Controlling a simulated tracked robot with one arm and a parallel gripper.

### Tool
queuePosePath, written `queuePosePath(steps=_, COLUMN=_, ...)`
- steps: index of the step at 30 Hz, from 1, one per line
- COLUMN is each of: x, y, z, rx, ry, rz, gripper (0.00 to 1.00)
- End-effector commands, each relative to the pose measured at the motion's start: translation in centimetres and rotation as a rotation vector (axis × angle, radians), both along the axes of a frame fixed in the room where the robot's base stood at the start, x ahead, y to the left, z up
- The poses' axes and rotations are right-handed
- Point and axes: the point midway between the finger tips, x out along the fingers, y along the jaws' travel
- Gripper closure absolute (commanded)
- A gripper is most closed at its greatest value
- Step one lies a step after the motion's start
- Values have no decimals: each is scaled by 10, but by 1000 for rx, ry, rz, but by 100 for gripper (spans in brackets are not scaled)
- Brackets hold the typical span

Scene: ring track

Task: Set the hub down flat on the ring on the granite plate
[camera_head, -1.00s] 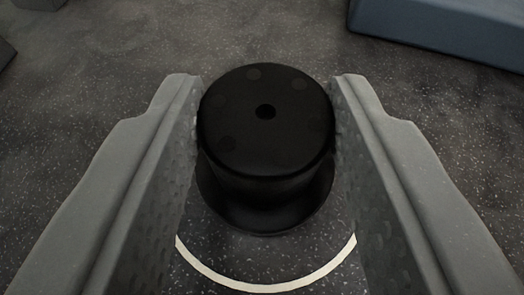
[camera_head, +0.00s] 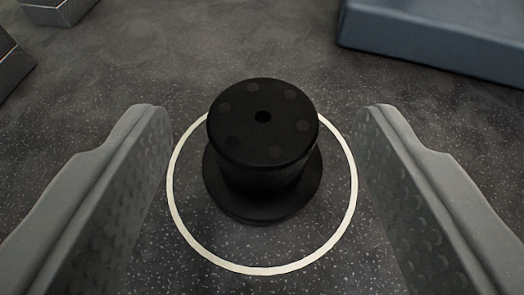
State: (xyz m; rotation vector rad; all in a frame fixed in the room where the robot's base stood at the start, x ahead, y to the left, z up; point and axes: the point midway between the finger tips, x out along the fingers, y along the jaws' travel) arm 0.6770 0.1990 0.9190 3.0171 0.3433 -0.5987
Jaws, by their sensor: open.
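The white ring (camera_head: 262,270) is a thin circle on the plate around the hub's foot. The flange looks to be inside the ring, with more bare plate showing at the front; the hub hides part of the ring's far side. My gripper (camera_head: 260,115) is open, one finger on each side of the hub, with clear gaps and no contact.
A blue-grey block (camera_head: 430,40) lies at the back right. Dark grey blocks (camera_head: 10,55) stand at the far left and top left edge. The plate between them and around the ring is clear.

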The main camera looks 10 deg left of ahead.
Motion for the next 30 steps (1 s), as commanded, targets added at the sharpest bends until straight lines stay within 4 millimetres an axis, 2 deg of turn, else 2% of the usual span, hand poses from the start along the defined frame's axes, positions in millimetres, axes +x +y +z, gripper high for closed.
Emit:
queuePosePath(steps=15, x=-70, y=-16, z=29, rx=0, ry=1, rz=0, gripper=42)
queuePosePath(steps=24, x=-89, y=-20, z=37, rx=1, ry=-1, rz=1, gripper=42)
queuePosePath(steps=30, x=-92, y=-21, z=39, rx=1, ry=0, rz=1, gripper=42)
